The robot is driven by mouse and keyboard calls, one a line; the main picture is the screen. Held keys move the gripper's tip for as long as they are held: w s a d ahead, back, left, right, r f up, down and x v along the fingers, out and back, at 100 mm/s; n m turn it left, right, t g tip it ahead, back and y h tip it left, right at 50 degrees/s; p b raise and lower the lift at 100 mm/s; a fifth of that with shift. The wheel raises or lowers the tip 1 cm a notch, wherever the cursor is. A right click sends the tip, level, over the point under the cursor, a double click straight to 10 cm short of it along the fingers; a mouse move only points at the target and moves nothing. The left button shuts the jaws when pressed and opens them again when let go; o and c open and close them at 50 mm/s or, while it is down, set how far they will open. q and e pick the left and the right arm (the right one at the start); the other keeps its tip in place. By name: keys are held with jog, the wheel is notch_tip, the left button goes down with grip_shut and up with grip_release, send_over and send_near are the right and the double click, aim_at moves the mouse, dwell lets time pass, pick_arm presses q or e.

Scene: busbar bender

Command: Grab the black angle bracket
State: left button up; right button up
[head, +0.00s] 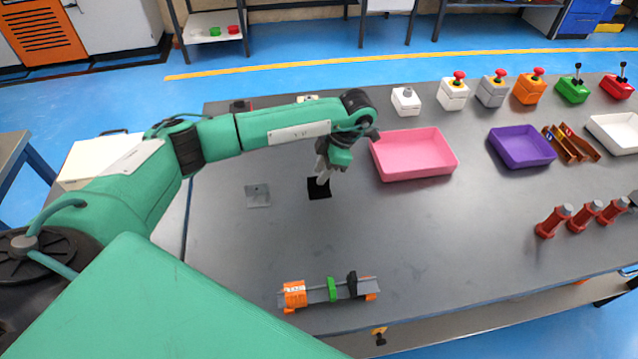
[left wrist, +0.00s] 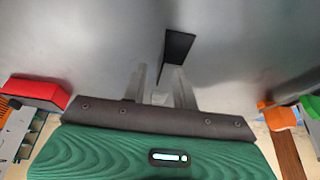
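The black angle bracket (head: 319,193) lies on the grey table, left of the pink tray. In the left wrist view the bracket (left wrist: 179,46) shows a flat dark plate and a thin upright flange seen nearly edge-on. My left gripper (head: 322,180) points down right over the bracket and partly hides it. In the left wrist view the two fingers of my left gripper (left wrist: 158,68) are apart, with the flange's near end between their tips. I see no clear contact between fingers and flange. My right gripper is not in view.
A grey angle bracket (head: 258,196) lies to the left. The pink tray (head: 415,175) stands close on the right, with a purple tray (head: 522,160) beyond. An orange-ended fixture (head: 330,291) stands near the front edge. The table between is clear.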

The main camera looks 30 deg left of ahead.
pick_arm(q)
jog(key=shift+x, duration=1.25)
grip_shut()
jog(key=shift+r, duration=0.1)
notch_tip(320, 180, up, 20)
jog(key=shift+b, duration=0.35)
